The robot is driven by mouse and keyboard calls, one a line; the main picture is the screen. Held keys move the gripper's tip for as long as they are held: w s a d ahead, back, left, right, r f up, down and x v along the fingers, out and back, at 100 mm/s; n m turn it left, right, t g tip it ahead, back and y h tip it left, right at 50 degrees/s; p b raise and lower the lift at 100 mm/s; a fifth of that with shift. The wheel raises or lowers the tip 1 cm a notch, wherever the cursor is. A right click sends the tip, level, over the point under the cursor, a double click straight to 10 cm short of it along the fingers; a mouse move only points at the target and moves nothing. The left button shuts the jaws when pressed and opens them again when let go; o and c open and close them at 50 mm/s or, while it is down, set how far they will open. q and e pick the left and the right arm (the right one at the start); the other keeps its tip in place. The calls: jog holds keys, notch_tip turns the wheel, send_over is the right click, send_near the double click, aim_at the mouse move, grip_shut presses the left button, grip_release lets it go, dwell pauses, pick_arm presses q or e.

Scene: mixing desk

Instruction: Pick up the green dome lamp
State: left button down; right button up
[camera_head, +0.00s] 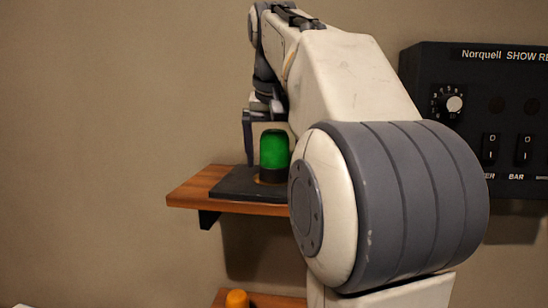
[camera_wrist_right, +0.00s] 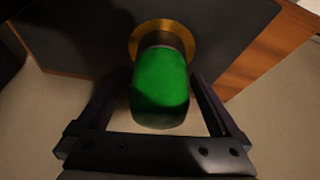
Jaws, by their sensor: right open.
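The green dome lamp (camera_head: 274,148) stands upright on a dark plate (camera_head: 233,184) on a wooden wall shelf (camera_head: 188,194). In the right wrist view the lamp (camera_wrist_right: 160,88) has a dark base inside a brass-coloured ring (camera_wrist_right: 137,37). My right gripper (camera_wrist_right: 155,95) is open, with one finger on each side of the lamp and a gap showing at both sides. In the head view the right gripper (camera_head: 262,140) reaches down from above; one finger shows left of the lamp, and my arm hides the other. My left gripper is not in view.
A black control panel (camera_head: 472,100) with a knob and switches is on the wall at right, partly behind my right arm. A lower wooden shelf (camera_head: 262,299) holds an orange dome (camera_head: 237,298). The wall area at left is clear.

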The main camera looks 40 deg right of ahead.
jog(key=shift+f, duration=0.15)
jog(key=c, duration=1.5)
grip_shut()
